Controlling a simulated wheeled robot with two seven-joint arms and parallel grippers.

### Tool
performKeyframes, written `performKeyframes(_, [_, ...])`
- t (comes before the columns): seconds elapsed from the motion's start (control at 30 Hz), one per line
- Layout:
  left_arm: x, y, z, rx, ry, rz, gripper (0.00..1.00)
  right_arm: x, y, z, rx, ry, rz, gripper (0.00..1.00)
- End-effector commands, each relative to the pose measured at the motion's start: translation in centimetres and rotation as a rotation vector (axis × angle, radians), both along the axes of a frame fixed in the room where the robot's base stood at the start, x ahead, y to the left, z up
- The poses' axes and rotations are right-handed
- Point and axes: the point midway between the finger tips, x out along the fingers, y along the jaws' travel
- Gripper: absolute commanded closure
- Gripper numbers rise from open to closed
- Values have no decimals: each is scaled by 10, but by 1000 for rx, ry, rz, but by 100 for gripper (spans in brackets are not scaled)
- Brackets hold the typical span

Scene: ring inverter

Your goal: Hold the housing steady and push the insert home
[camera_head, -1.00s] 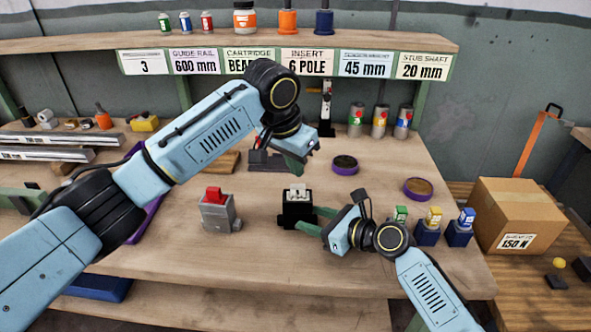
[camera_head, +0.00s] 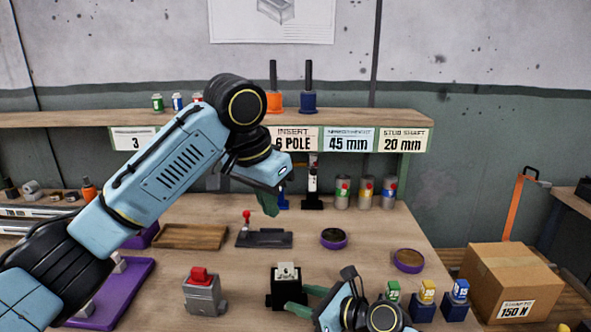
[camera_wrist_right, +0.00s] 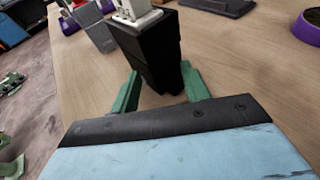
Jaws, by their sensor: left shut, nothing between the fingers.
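The black housing (camera_head: 284,292) stands upright on the bench in the head view. The pale insert (camera_head: 287,270) sits in its top and sticks up above the rim; how deep it is cannot be told. The right wrist view shows the housing (camera_wrist_right: 150,55) and the insert's lower part (camera_wrist_right: 136,12), its top cut off. My right gripper (camera_wrist_right: 161,80) has one green finger against each side of the housing and is shut on it low down. My left gripper (camera_head: 270,205) is shut and empty, in the air above and behind the housing, pointing down.
A grey block with a red top (camera_head: 203,292) stands left of the housing. Small coloured-top blocks (camera_head: 424,305) stand to the right, near a cardboard box (camera_head: 508,283). Purple-rimmed discs (camera_head: 334,238) and a dark red-knobbed fixture (camera_head: 264,239) lie behind.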

Motion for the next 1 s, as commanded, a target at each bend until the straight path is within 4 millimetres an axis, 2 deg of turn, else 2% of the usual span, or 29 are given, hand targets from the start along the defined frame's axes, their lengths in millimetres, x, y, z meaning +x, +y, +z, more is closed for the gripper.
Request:
performKeyframes(0.03, [0,0,-1,0,0,0,100,-4,-1,-10,-11,20,4,49])
performKeyframes(0.2, [0,0,-1,0,0,0,100,-3,-1,-9,-9,17,2,29])
performKeyframes(0.57, [0,0,0,0,0,0,100,-4,-5,-3,-3,7,0,29])
performKeyframes(0.77, [0,0,0,0,0,0,100,-19,-27,5,-6,8,0,29])
performKeyframes(1.0, [0,0,0,0,0,0,100,-46,-67,19,-8,10,0,29])
